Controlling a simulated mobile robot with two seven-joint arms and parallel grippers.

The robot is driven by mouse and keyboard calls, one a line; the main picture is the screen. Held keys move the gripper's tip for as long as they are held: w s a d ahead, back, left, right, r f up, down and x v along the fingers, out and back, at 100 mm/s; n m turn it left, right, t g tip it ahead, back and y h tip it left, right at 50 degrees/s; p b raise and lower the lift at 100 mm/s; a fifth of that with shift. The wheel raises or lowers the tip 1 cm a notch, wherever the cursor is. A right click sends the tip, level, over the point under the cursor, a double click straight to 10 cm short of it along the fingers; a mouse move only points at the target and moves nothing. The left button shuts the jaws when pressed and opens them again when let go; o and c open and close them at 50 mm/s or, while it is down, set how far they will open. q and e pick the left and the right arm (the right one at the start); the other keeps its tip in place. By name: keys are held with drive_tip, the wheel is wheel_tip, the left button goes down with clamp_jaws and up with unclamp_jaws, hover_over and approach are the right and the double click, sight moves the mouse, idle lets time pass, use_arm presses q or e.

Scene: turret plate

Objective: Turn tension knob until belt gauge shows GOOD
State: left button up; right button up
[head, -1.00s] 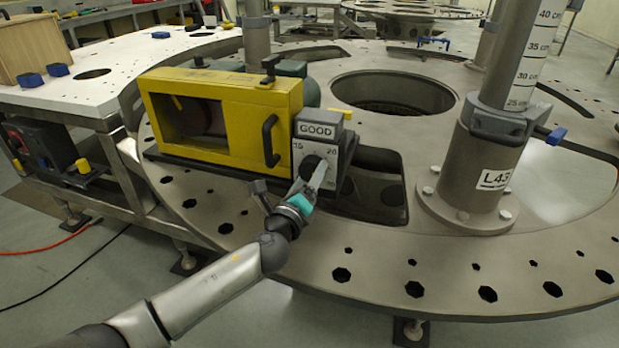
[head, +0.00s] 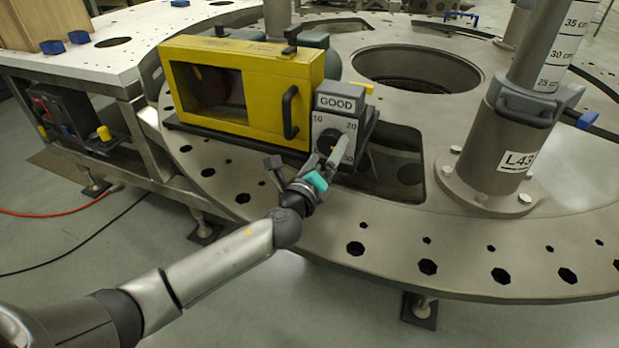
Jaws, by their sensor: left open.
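A grey gauge box (head: 347,120) stands at the right end of a yellow housing and carries a plate reading GOOD (head: 336,102) on its top. The fingers partly cover the lower scale. I cannot tell whether a finger touches the knob. My right gripper is not in view.
The yellow housing (head: 225,70) has a dark window and a black handle (head: 290,112). It stands on a large grey turret plate (head: 300,222) with holes and cut-outs. A grey post labelled L43 (head: 490,150) stands to the right. A white table (head: 110,65) is at left.

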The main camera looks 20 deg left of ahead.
use_arm(q)
drive_tip(key=s+p, duration=0.1)
drive_tip(key=s, duration=1.1)
drive_tip(key=shift+s+a, duration=0.1)
drive_tip(key=shift+a, duration=0.1)
drive_tip(key=shift+s, duration=0.9)
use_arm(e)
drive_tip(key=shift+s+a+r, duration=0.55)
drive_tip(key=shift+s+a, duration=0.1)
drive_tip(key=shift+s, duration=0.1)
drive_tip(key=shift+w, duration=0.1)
